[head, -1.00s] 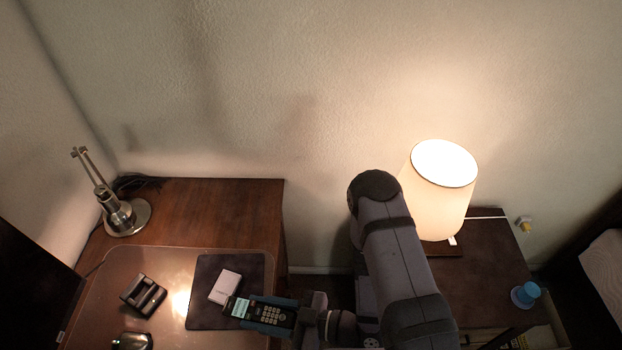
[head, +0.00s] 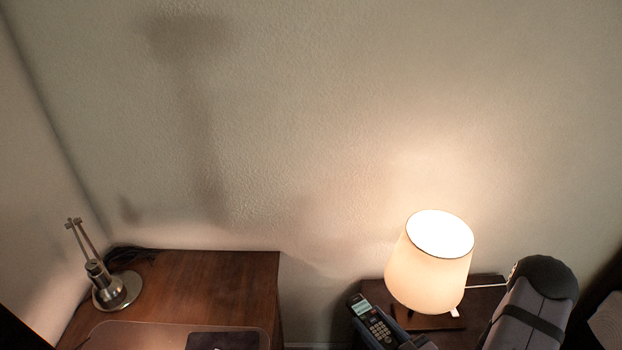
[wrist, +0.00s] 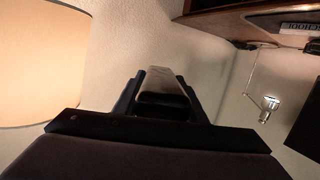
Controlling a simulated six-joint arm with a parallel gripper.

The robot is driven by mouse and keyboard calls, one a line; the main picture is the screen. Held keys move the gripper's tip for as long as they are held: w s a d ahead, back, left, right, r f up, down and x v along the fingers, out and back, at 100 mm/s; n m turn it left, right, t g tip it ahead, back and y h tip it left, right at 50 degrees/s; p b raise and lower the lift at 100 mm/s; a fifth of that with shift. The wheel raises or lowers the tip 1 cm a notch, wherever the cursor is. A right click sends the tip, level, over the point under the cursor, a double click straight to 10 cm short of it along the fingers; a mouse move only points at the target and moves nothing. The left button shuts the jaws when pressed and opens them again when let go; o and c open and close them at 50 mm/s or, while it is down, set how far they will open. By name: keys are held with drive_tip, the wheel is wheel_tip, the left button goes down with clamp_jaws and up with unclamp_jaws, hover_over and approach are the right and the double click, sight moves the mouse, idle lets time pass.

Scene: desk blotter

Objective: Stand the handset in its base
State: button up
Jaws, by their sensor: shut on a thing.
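My gripper (head: 378,322) is shut on the dark handset (head: 380,327), which has a lit screen and pale keys. It holds the handset tilted, at the bottom of the head view, beside the lampshade's lower left. In the wrist view the handset's end (wrist: 162,98) shows between the two dark fingers, with most of its body hidden. The base is not in view in the head picture now, and I cannot make it out in the wrist view.
A lit table lamp (head: 430,262) stands close to the right of the handset on a dark side table (head: 478,302). The wooden desk (head: 215,285) is at left, with a metal desk lamp (head: 113,290) and a dark pad (head: 222,341).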

drive_tip(key=shift+d, duration=0.25)
drive_tip(key=shift+f, duration=0.1)
drive_tip(key=w+d+f+m+t+h+b, duration=0.1)
drive_tip(key=d+f+m+t+h+b, duration=0.2)
drive_tip(key=d+f+b, duration=1.35)
drive_tip(key=w+d+f+m+h+b, duration=0.1)
drive_tip(key=d+h+b, duration=0.1)
drive_tip(key=d+b, duration=0.3)
drive_tip(key=w+d+f+m+h+b, duration=0.1)
drive_tip(key=w+d+f+h+b, duration=0.1)
drive_tip(key=d+b, duration=0.4)
drive_tip(key=d, duration=0.2)
drive_tip(key=shift+d+f+m+g+h, duration=0.25)
drive_tip(key=shift+d+m+g+h, duration=0.1)
drive_tip(key=shift+m+g+h, duration=0.05)
drive_tip(key=shift+f+b, duration=0.7)
drive_tip(key=shift+f, duration=4.25)
